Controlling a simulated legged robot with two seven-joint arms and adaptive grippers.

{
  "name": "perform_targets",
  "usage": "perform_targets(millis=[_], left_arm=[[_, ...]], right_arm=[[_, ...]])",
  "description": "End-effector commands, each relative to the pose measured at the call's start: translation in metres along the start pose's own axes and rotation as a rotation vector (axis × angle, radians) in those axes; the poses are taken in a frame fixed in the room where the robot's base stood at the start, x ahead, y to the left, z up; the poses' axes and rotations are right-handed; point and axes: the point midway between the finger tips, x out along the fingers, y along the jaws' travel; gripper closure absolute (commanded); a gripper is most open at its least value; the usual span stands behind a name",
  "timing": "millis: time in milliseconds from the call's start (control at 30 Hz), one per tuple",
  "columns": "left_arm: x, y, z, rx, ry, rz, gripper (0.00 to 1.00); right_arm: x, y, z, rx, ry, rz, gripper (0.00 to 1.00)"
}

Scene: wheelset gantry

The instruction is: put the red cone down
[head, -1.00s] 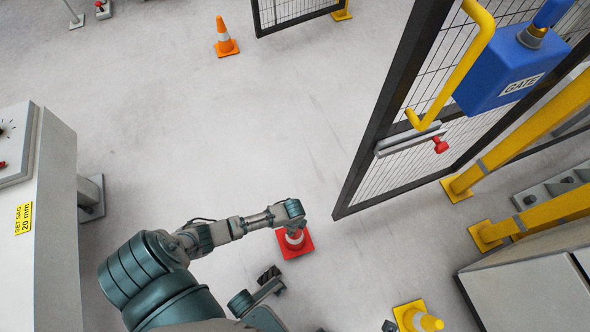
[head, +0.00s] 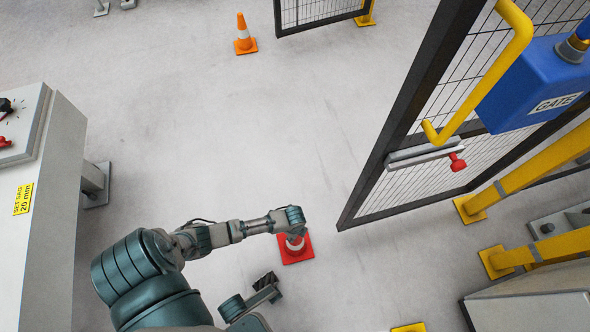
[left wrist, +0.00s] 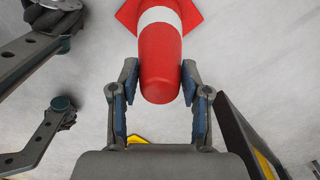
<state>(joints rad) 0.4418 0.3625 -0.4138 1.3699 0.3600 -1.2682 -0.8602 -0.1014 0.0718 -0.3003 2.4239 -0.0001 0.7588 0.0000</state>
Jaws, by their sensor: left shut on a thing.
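The red cone (head: 295,250) with a white band is upright below my left gripper (head: 294,222) in the head view. Its square red base shows, but the gripper hides its top there. In the left wrist view the cone's rounded red tip (left wrist: 160,72) lies between the two fingers of my left gripper (left wrist: 160,88), which is shut on it. The base points away from the wrist camera, over the grey floor. I cannot tell whether the base touches the floor. My right gripper is not in view.
A dark-framed mesh gate (head: 400,190) with a blue box (head: 535,85) stands right of the cone. A grey cabinet (head: 55,220) is at the left. An orange cone (head: 244,38) stands at the back. The floor between is clear. A yellow object (head: 409,328) shows at the bottom edge.

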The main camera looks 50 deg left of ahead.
Motion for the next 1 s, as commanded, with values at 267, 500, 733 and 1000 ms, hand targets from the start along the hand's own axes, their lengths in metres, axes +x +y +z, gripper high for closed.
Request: perform_targets(millis=[267,500,733,1000], left_arm=[[0.001,0.000,0.000,0.000,0.000,0.001,0.28],[-0.007,-0.001,0.000,0.000,0.001,-0.002,0.28],[-0.058,-0.005,-0.001,0.001,0.003,-0.012,0.28],[-0.109,-0.003,-0.001,0.000,0.002,-0.006,0.28]], right_arm=[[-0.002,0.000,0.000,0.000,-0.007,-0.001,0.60],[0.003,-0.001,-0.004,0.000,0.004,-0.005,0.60],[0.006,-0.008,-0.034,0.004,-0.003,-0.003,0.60],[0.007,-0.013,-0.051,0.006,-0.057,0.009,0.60]])
